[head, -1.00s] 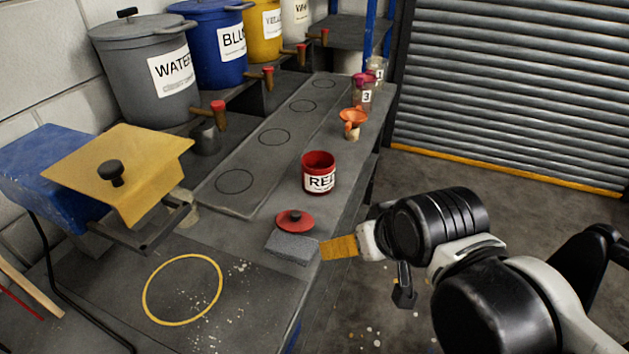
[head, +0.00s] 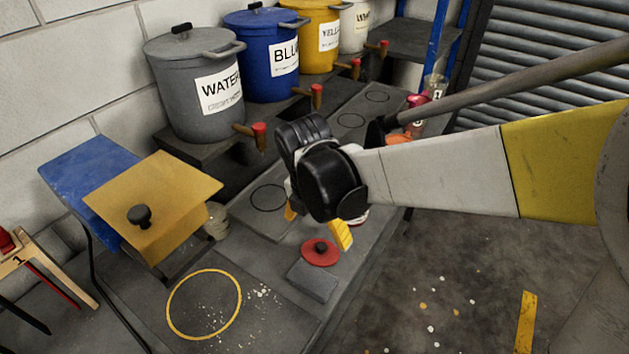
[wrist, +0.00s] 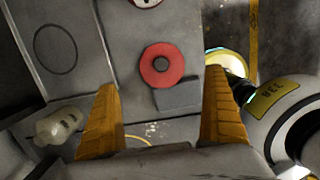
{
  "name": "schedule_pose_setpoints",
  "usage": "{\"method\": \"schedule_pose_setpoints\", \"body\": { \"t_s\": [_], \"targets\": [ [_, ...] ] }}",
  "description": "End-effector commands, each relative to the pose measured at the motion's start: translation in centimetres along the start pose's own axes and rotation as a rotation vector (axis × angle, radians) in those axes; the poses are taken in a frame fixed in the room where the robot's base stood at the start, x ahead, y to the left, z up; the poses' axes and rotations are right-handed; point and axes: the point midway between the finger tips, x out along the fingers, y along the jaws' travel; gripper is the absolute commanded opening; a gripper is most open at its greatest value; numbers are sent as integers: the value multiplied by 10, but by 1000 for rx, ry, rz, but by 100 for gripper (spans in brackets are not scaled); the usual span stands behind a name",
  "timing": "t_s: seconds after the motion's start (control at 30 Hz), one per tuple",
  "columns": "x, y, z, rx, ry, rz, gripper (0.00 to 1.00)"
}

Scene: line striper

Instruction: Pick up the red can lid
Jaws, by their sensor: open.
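The red can lid (head: 320,251) is a flat red disc with a dark knob. It lies at the edge of a grey block (head: 312,281) on the bench. In the wrist view the lid (wrist: 162,65) is ahead of the fingers, near the middle of the gap. My gripper (head: 318,222) is open and empty, with yellow fingers apart, behind and above the lid in the head view. The fingers also show in the wrist view (wrist: 166,118). The red can is mostly hidden behind my arm in the head view.
A yellow plate with a black knob (head: 152,205) stands left of the lid. Labelled pots, such as the grey water pot (head: 197,85), line the wall, with red-tipped taps (head: 258,135) jutting out. A yellow ring (head: 204,303) marks the front bench. Open floor (head: 440,280) lies to the right.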

Motion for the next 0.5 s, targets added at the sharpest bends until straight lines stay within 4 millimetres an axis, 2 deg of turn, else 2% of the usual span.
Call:
{"method": "schedule_pose_setpoints", "body": {
  "t_s": [0.03,0.1,0.37,0.5],
  "targets": [
    [13,0,0,2,0,0,100],
    [25,0,0,2,0,1,100],
    [44,-1,0,4,0,1,100],
    [64,-2,0,5,0,2,100]
  ]
}}
